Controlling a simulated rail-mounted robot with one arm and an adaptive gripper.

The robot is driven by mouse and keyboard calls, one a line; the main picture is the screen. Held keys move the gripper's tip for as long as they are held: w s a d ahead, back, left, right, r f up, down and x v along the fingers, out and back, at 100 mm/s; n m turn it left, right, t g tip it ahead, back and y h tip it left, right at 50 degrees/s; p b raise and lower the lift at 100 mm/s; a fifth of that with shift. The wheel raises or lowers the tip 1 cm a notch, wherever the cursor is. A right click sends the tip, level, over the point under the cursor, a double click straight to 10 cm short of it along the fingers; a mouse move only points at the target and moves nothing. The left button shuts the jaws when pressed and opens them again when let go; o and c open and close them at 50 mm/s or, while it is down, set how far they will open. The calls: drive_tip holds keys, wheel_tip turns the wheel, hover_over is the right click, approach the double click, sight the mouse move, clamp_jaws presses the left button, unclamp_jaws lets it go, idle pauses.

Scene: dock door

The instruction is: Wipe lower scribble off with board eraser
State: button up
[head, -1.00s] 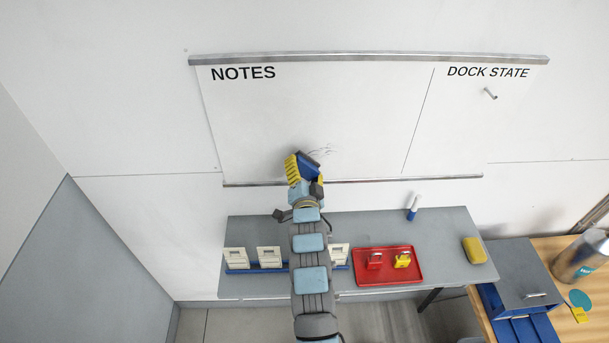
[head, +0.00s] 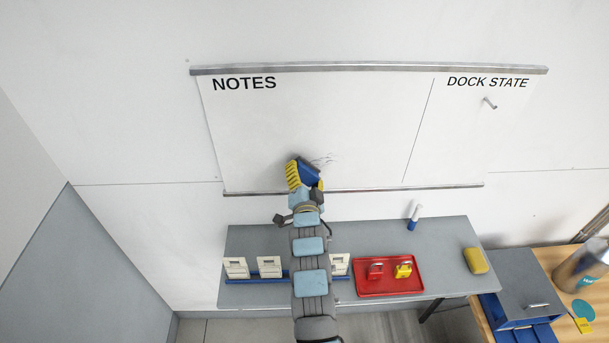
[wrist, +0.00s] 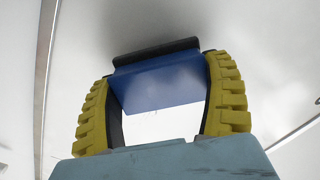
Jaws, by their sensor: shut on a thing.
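My gripper (head: 305,176) has yellow ridged fingers and is shut on the blue board eraser (head: 308,169). In the wrist view the eraser (wrist: 160,84) sits between both fingers, its dark pad (wrist: 157,52) toward the white board, at or very near the surface. The whiteboard (head: 300,120) carries the headings NOTES and DOCK STATE. Faint grey scribble marks (head: 323,159) show just up and right of the eraser, low in the NOTES part. The gripper and eraser may hide more of the scribble.
Below the board is a thin ledge (head: 400,188). A grey table (head: 450,240) holds a red tray (head: 388,291) with padlocks, a marker (head: 414,217), a yellow block (head: 475,260) and white card holders (head: 270,266).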

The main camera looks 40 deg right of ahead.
sight(317, 169)
drive_tip(key=shift+b+x, duration=0.65)
drive_tip(key=shift+x, duration=0.3)
idle(0.3)
drive_tip(key=shift+s+d+p, duration=0.45)
drive_tip(key=shift+s+d, duration=0.8)
drive_tip(key=shift+d, duration=0.1)
drive_tip(key=shift+s+d, duration=0.5)
drive_tip(key=shift+d, duration=0.25)
drive_tip(key=shift+s+d, duration=0.55)
drive_tip(key=shift+d, duration=0.2)
drive_tip(key=shift+s+d+b, duration=1.1)
drive_tip(key=shift+s+d, duration=0.05)
drive_tip(key=shift+d, duration=0.3)
